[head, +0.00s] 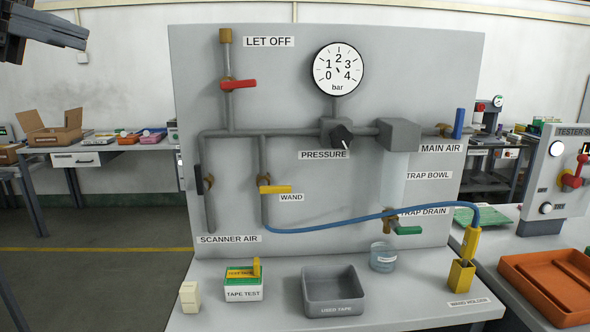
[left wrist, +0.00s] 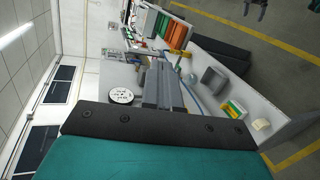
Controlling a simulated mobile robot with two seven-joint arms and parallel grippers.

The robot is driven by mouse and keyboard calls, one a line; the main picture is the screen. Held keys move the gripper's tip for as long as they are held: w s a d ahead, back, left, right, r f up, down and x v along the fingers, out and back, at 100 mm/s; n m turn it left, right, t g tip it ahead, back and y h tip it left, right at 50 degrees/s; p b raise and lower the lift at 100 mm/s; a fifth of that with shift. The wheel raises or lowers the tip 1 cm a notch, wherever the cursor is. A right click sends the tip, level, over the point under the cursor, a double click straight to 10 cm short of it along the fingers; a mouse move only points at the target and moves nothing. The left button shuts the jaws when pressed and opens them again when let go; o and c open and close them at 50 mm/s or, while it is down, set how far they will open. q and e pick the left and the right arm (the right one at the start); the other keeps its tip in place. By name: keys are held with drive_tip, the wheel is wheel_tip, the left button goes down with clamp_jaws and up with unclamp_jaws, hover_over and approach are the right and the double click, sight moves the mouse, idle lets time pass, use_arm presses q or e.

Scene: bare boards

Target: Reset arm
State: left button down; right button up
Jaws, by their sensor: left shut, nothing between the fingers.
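My left gripper (head: 82,38) hangs in the top left corner of the head view, raised in the air left of the grey panel (head: 300,215) and touching nothing. Its fingers are together and empty. In the left wrist view, the shut gripper (left wrist: 160,66) points towards the panel and bench, which appear turned on their side. My right gripper does not show in the head view.
The panel carries a gauge (head: 338,69), pipes, a red valve handle (head: 238,84) and a blue hose (head: 350,219). On the bench stand a grey used-tape tray (head: 333,309), a tape test box (head: 243,293), a cream block (head: 190,297) and a yellow wand holder (head: 461,277).

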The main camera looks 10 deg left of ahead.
use_arm(q)
drive_tip(key=w+d+f+n+h, duration=0.8)
drive_tip(key=w+d+f+n, duration=0.25)
drive_tip(key=f+n, duration=0.2)
drive_tip(key=w+f+n+t+y, duration=0.2)
drive_tip(key=f+n+t+y, duration=0.2)
drive_tip(key=f+n+t, duration=0.85)
drive_tip(key=w+f+n+t+y, duration=0.2)
drive_tip(key=f+n+t+y, duration=0.4)
drive_tip(key=n, duration=1.1)
drive_tip(key=s+f+n+g+y, duration=0.1)
drive_tip(key=s+f+n+y, duration=0.25)
drive_tip(key=f+n, duration=0.45)
drive_tip(key=s+f+n+g+y, duration=0.2)
drive_tip(key=f+n+y, duration=0.3)
drive_tip(key=f, duration=0.5)
drive_tip(key=s+d+f+n+g+y, duration=0.1)
drive_tip(key=s+f+n+g, duration=0.6)
drive_tip(key=s+f, duration=0.8)
drive_tip(key=d+f+n, duration=0.1)
drive_tip(key=n, duration=0.2)
drive_tip(key=shift+d+f+n+y, duration=0.15)
drive_tip(key=shift+n+y, duration=0.2)
drive_tip(key=shift+n, duration=0.05)
